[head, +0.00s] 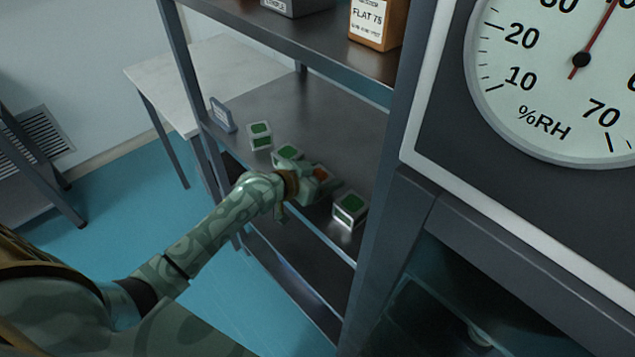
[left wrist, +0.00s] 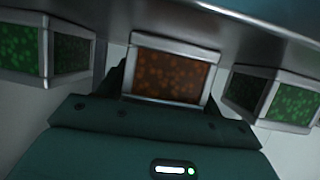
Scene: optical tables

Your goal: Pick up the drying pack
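An orange-windowed pack (head: 321,172) with a pale metal frame is on the middle shelf, in a row with similar green packs. My left gripper (head: 305,188) is right at it and covers part of it in the head view. In the left wrist view the orange pack (left wrist: 171,71) stands straight in front of the gripper body, between green packs on the left (left wrist: 20,48) and right (left wrist: 292,103). The fingers are mostly hidden, so I cannot tell whether they grip it. My right gripper is not in view.
Green packs stand on the shelf (head: 345,120) behind (head: 260,128) and in front (head: 352,203) of the gripper, one close beside it (head: 287,151). A small sign (head: 222,115) stands at the shelf's left edge. An upper shelf and a large humidity dial (head: 560,100) are nearby.

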